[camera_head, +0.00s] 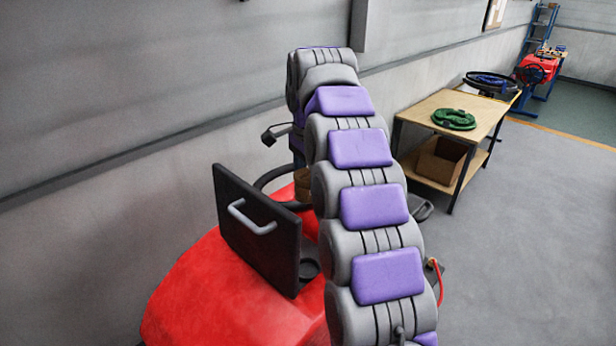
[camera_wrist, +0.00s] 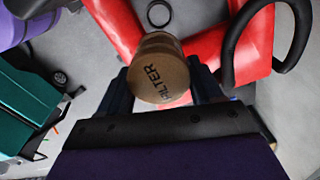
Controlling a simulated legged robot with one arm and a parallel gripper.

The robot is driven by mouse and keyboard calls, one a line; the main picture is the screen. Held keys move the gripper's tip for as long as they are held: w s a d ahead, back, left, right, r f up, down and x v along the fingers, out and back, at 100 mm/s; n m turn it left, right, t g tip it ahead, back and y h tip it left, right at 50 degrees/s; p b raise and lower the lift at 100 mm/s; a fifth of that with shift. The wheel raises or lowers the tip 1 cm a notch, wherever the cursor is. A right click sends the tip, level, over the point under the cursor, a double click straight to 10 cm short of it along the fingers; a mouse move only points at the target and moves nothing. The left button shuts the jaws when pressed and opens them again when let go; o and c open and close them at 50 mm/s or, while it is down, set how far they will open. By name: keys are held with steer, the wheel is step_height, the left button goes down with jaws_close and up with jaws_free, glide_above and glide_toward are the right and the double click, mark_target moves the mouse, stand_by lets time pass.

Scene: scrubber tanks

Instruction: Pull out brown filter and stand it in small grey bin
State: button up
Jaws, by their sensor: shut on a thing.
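The brown filter (camera_wrist: 160,68) is a cylinder with dark lettering on it, and it sits between the fingers of my gripper (camera_wrist: 160,88) in the wrist view. My gripper is shut on it. In the head view a small part of the brown filter (camera_head: 302,184) shows left of my arm, above the red machine (camera_head: 230,300); my arm hides the rest and the gripper. A dark round ring (camera_wrist: 159,13) shows on the machine beyond the filter in the wrist view. I cannot make out a small grey bin in either view.
The machine's black lid (camera_head: 257,230) with a grey handle stands open. A black steering wheel (camera_wrist: 283,70) is to the right in the wrist view; a teal wheeled thing (camera_wrist: 30,100) is left. A wooden table (camera_head: 420,105) holds a green coil (camera_head: 453,119). Floor at right is clear.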

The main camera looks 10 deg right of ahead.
mark_target(309, 174)
steer(key=shift+r+p, duration=1.1)
stand_by(0.8)
steer(key=shift+r+p, duration=2.4)
steer(key=shift+s, duration=0.1)
